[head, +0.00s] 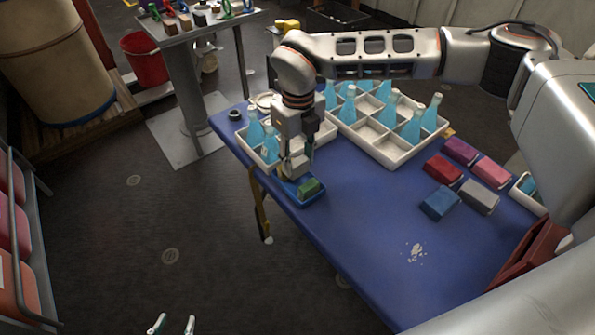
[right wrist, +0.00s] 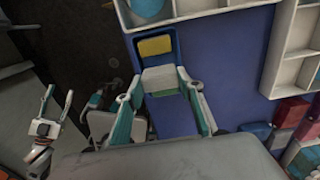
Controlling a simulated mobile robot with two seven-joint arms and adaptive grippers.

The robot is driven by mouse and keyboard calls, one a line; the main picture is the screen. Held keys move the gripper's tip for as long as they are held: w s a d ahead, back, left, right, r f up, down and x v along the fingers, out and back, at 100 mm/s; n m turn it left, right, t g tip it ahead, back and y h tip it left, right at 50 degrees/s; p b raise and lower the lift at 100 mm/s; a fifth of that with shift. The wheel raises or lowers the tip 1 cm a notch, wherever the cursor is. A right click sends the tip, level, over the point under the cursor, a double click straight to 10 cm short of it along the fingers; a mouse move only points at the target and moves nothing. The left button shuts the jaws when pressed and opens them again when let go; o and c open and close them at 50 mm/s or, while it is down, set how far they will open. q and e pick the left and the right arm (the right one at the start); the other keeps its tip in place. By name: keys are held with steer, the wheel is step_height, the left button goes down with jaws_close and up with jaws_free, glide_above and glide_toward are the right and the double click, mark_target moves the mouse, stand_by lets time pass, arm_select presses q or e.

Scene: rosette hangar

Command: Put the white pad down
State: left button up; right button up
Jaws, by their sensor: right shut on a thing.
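My right gripper (head: 297,170) reaches in from the right, points down, and is over a small blue tray (head: 293,189) at the table's left edge. In the right wrist view the white pad (right wrist: 160,82) sits between the tips of my right gripper (right wrist: 161,92), which is shut on it. A yellow block (right wrist: 155,45) shows in the tray beyond the pad. The gripper mostly hides the pad there. I cannot tell whether the pad touches the tray. My left gripper (head: 173,325) is open and empty, low over the floor.
A white bottle bin (head: 322,137) stands just behind the tray, with a larger divided crate (head: 378,153) of blue bottles to its right. Several coloured packs, including a blue one (head: 440,203), lie on the blue table (head: 365,240). The table's front middle is mostly clear.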

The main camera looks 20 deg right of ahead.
mark_target(298, 172)
steer(key=shift+f+b, duration=0.3)
steer(key=shift+f, duration=1.95)
steer(key=shift+f, duration=0.1)
steer(key=shift+f, duration=0.1)
steer(key=o, duration=1.3)
step_height(298, 172, up, 12)
steer(key=shift+r+p, duration=0.2)
steer(key=shift+p, duration=0.55)
